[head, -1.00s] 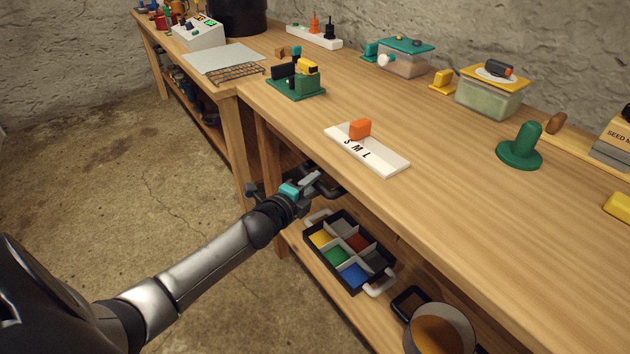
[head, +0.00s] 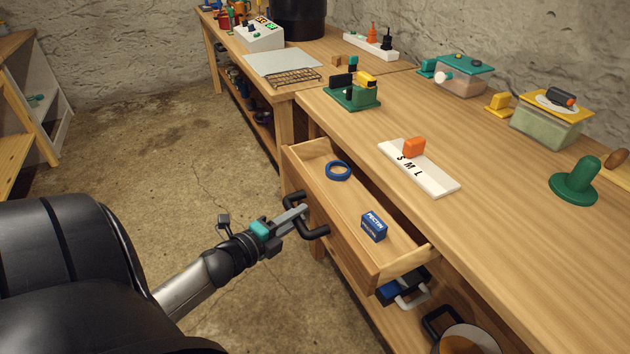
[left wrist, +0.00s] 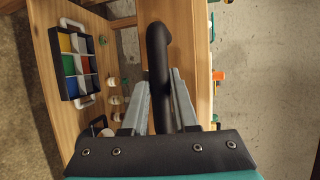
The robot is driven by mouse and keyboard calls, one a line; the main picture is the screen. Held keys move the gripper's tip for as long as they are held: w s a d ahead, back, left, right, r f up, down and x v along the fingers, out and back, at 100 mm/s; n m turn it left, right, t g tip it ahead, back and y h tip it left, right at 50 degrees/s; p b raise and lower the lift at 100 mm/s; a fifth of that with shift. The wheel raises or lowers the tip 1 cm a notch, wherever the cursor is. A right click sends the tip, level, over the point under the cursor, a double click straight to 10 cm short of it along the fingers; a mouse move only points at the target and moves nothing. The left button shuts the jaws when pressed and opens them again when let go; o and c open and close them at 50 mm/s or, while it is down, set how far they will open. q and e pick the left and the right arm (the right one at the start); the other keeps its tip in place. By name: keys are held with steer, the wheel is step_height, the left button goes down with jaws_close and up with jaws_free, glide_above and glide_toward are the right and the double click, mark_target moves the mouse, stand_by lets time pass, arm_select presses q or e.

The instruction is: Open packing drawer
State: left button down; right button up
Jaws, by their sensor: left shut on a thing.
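The packing drawer (head: 336,217) is a wooden drawer under the workbench, pulled well out in the head view. It holds a blue ring (head: 338,171) and a small blue box labelled PECTIN (head: 374,226). My left gripper (head: 301,214) is shut on the drawer's black bar handle (head: 316,231) at the drawer's front. In the left wrist view the black handle (left wrist: 159,60) runs between the two fingers of the left gripper (left wrist: 161,85). My right gripper is in neither view.
The bench top holds a white S M L board with an orange block (head: 414,147), a green stand (head: 575,182) and lidded containers (head: 547,125). A divided tray (left wrist: 76,64) and a pot (head: 470,340) sit on the shelf below. The floor at left is open.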

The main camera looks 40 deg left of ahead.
arm_select(q)
steer(key=shift+s+a, duration=0.25)
steer(key=shift+s, duration=0.4)
steer(key=c, duration=0.7)
jaws_free()
steer(key=shift+s, duration=0.1)
